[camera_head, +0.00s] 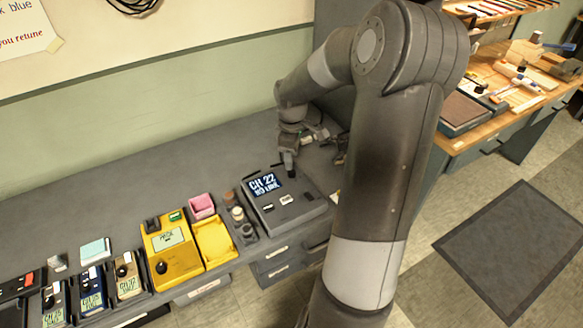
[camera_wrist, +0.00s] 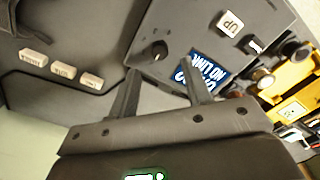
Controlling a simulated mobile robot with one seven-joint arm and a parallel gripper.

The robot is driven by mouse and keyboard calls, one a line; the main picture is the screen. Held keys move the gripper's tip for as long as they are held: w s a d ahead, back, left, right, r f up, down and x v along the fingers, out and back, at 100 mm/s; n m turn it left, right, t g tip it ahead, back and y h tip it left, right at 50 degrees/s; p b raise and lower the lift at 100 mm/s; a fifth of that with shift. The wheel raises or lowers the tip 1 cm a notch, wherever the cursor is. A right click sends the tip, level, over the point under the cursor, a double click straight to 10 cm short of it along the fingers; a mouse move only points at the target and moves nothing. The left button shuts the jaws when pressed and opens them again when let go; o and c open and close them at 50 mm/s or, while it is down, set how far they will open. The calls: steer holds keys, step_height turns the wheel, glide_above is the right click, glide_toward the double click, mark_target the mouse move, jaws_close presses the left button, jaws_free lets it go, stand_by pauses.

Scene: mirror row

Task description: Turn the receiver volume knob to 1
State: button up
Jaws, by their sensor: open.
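The receiver (camera_head: 292,214) is a grey sloped box on the bench, with a lit screen (camera_head: 264,183) reading "CH 22 NO LINK". In the wrist view its panel (camera_wrist: 195,20) shows a black round knob (camera_wrist: 158,50) with a light pointer mark. No number scale is readable around the knob. The screen also shows there upside down (camera_wrist: 208,68). My gripper (camera_wrist: 161,72) is open, with one finger on either side below the knob in that view, apart from it. In the head view my gripper (camera_head: 289,171) hangs over the receiver's far edge and hides that part.
Three white labelled keys (camera_wrist: 63,70) lie on a dark surface nearby. A yellow device (camera_head: 168,248), small jars (camera_head: 238,214) and a pink block (camera_head: 202,205) stand left of the receiver.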

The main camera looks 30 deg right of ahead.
mark_target(292, 171)
steer(key=shift+f, duration=2.8)
steer(key=shift+c, duration=0.5)
jaws_close()
